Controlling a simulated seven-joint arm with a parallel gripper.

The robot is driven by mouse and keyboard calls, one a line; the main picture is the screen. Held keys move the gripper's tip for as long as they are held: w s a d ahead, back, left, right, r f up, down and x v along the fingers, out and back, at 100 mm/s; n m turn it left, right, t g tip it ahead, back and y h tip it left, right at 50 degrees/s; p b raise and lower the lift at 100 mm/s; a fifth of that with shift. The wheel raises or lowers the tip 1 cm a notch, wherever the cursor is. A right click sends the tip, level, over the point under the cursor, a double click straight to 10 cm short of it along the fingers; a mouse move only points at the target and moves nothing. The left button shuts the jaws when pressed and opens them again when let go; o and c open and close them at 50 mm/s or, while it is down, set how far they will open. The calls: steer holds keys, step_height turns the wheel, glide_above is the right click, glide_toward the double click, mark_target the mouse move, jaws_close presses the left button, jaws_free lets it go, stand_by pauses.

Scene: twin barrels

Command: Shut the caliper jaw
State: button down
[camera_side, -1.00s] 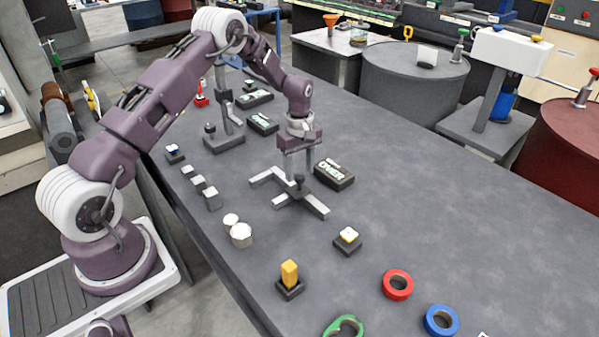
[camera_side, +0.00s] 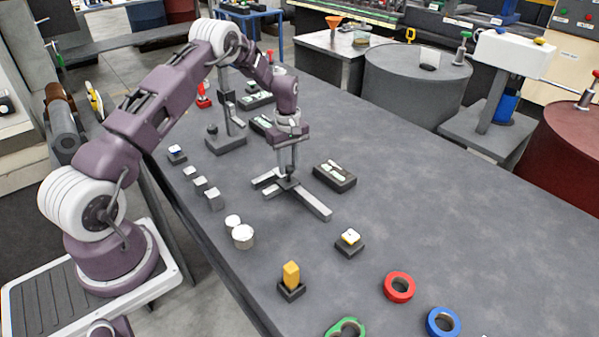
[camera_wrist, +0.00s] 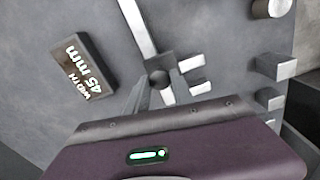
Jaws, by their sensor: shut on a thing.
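The caliper lies flat on the grey table; its long grey beam (camera_side: 312,205) runs toward the lower right, and it also shows in the wrist view (camera_wrist: 137,25). My gripper (camera_side: 288,174) points down and is shut on the dark knob (camera_wrist: 158,78) of the sliding jaw. In the wrist view its two fingers stand either side of the knob. The fixed jaw (camera_side: 268,180) is at the beam's upper-left end. A gap shows between the two jaws. The dark readout box (camera_side: 335,176) beside the beam reads "WIDTH 45 mm" in the wrist view (camera_wrist: 83,68).
Metal blocks (camera_side: 214,199) and a round metal piece (camera_side: 242,237) lie left of the caliper. A grey stand (camera_side: 226,139) is behind it. A yellow block (camera_side: 291,275), a small dark-based button (camera_side: 349,241) and a red ring (camera_side: 399,287) are in front. The table's right is clear.

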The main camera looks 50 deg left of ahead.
steer(key=a, duration=0.4)
steer(key=shift+a, duration=0.25)
steer(key=c, duration=1.1)
jaws_free()
steer(key=shift+r, duration=0.15)
step_height(320, 180, up, 7)
steer(key=shift+f, duration=0.1)
